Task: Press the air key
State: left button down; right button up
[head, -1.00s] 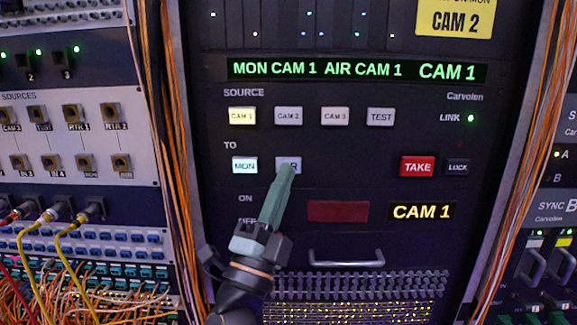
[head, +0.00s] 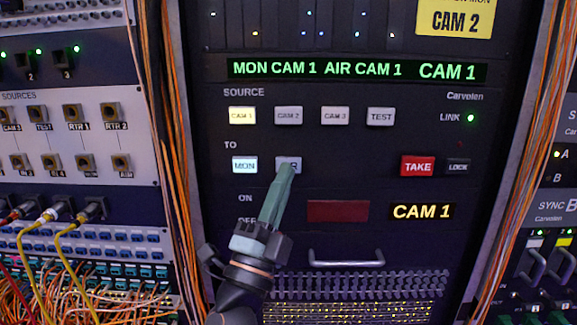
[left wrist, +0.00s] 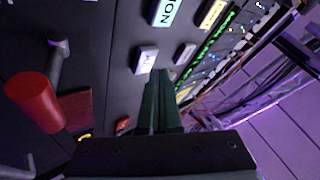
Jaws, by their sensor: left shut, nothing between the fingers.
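The AIR key (head: 294,164) is a pale grey, unlit key in the TO row, right of the lit MON key (head: 244,165). My left gripper (head: 284,172) is shut and empty. Its fingertips overlap the lower left of the AIR key in the head view and partly hide its label. In the left wrist view the AIR key (left wrist: 146,59) is in full sight, and the shut fingertips (left wrist: 161,75) appear just beside its edge. I cannot tell whether they touch it. The display (head: 355,70) reads MON CAM 1, AIR CAM 1, CAM 1. My right gripper is out of view.
CAM 1 (head: 242,116) is lit in the SOURCE row. The red TAKE key (head: 417,167) and LOCK key (head: 458,167) are to the right. A red cylinder (left wrist: 36,101) stands out from the panel in the wrist view. A metal handle (head: 346,258) is below. Orange cables run on both sides.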

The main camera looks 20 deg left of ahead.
pick_arm(q)
jog(key=shift+w+a, duration=0.1)
jog(key=shift+w, duration=0.25)
jog(key=shift+w+a+b, duration=0.15)
jog(key=shift+w+b, duration=0.15)
jog(key=shift+w, duration=0.15)
dwell(0.6)
dwell(0.4)
jog(key=shift+s+d, duration=0.25)
jog(key=shift+s, duration=0.6)
jog(key=s, duration=0.2)
jog(key=s+d, duration=0.1)
jog(key=s, duration=0.1)
jog(key=shift+s+d+p, duration=0.2)
jog(key=shift+s+p, duration=0.2)
